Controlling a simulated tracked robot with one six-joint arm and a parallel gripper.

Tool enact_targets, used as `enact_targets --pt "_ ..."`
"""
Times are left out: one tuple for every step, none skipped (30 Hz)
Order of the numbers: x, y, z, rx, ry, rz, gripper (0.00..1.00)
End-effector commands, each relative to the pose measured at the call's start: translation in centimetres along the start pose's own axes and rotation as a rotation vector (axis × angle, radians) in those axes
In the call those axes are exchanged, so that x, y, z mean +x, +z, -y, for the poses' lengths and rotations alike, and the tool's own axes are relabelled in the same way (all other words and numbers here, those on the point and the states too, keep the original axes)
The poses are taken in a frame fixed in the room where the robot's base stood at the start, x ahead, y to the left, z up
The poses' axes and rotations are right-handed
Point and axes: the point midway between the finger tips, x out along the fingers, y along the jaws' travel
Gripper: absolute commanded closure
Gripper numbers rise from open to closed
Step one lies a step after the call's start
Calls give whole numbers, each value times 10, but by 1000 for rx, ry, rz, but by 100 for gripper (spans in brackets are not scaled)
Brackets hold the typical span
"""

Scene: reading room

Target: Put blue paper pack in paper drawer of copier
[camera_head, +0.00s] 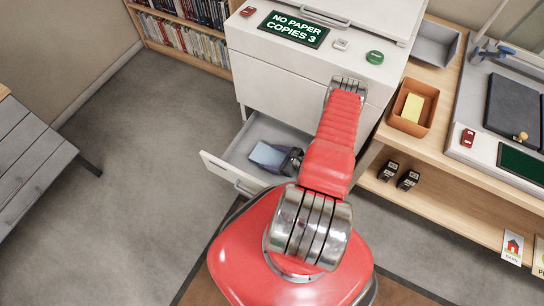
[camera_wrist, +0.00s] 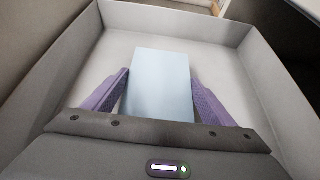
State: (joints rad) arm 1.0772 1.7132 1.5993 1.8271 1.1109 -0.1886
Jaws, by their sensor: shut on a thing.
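The blue paper pack (camera_wrist: 160,82) is light blue and sits between the two purple fingers of my gripper (camera_wrist: 159,92) in the wrist view. My gripper is shut on it. The pack also shows in the head view (camera_head: 268,155), inside the outline of the open paper drawer (camera_head: 240,144). The drawer is pulled out of the lower part of the white copier (camera_head: 270,60). In the wrist view the drawer's grey walls (camera_wrist: 255,70) surround the pack. I cannot tell whether the pack touches the drawer floor. The copier display (camera_head: 293,29) reads "NO PAPER COPIES 3".
A green button (camera_head: 374,57) and a red item (camera_head: 247,11) are on the copier top. A wooden shelf unit on the right holds an orange tray (camera_head: 427,106). A grey slatted bench (camera_head: 28,160) stands at the left. The floor left of the drawer is clear.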

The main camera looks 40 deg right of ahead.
Motion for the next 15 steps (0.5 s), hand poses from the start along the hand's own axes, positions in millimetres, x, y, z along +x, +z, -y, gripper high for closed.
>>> enact_targets --pt "1 -1 0 0 0 1 53" --pt "1 -1 0 1 1 0 21" --pt "1 -1 0 1 1 0 18" --pt "1 -1 0 1 1 0 16" --pt "1 -1 0 0 1 0 14" --pt "1 -1 0 0 1 0 11" --pt "1 -1 0 0 1 0 9" --pt "1 -1 0 0 1 0 7" --pt "1 -1 0 0 0 0 4" --pt "1 -1 0 0 0 0 3" --pt "1 -1 0 0 0 0 3" --pt "1 -1 0 0 0 0 3" --pt "1 -1 0 0 0 0 3" --pt "1 -1 0 0 0 0 3" --pt "1 -1 0 0 0 0 3"
